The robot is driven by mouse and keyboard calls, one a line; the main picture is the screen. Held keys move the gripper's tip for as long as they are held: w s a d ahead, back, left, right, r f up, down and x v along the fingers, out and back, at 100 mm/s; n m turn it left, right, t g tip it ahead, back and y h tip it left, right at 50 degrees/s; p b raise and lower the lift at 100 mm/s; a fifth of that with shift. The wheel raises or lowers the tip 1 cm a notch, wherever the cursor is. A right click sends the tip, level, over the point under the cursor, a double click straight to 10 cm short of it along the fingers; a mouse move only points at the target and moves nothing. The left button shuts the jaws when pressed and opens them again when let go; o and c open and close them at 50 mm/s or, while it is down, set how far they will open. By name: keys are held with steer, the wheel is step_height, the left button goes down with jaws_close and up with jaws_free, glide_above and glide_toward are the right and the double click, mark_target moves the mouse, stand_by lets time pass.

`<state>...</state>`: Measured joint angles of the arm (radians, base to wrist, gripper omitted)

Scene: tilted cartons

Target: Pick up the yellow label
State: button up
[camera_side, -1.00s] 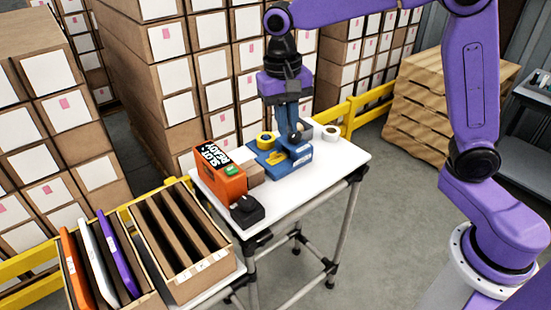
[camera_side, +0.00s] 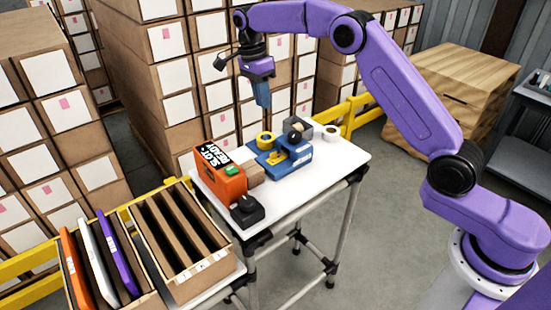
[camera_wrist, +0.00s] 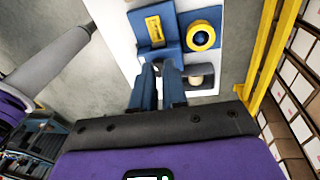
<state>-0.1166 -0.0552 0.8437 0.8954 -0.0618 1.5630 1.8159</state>
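The yellow label (camera_wrist: 155,31) lies on a blue dispenser (camera_wrist: 181,43) on the white table. It also shows as a yellow patch on the dispenser in the side view (camera_side: 299,156). My gripper (camera_side: 264,104) hangs above the back of the table, above and to the left of the dispenser. In the wrist view, its two blue fingers (camera_wrist: 161,68) stand a little apart with nothing seen between them. The label is beyond the fingertips, clear of them.
An orange box marked "SLOT READY" (camera_side: 221,181), a brown carton (camera_side: 250,173) and a black device (camera_side: 246,211) stand left of the dispenser. The table's front right is clear.

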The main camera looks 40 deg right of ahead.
mark_target(272, 157)
steer(key=f, duration=0.5)
steer(key=s+d+f, duration=0.1)
steer(key=f, duration=0.4)
steer(key=s+f, duration=0.1)
steer(key=f, duration=0.5)
steer(key=shift+s+d+f, duration=0.1)
steer(key=shift+s+d, duration=0.05)
steer(key=shift+d, duration=0.05)
jaws_close()
